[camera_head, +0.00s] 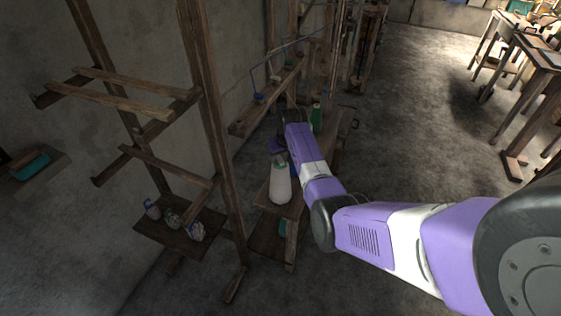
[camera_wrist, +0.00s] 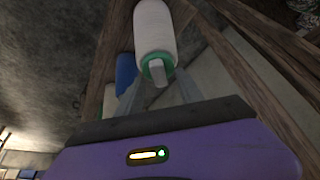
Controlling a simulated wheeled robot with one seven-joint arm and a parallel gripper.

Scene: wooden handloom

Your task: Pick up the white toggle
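The white toggle looks to be the white spool-shaped piece with a green collar, standing upright on a wooden bench in the head view (camera_head: 280,185). In the wrist view the white toggle (camera_wrist: 155,28) shows at the top centre, its green collar and pale end stub pointing towards my gripper (camera_wrist: 157,84). My gripper's two grey fingers are spread, one on each side of the stub. I cannot tell whether they touch it.
A blue piece (camera_wrist: 125,70) stands close beside the toggle in the wrist view. A green piece (camera_head: 316,118) stands farther back on the bench (camera_head: 266,192). Open floor (camera_head: 415,110) lies right.

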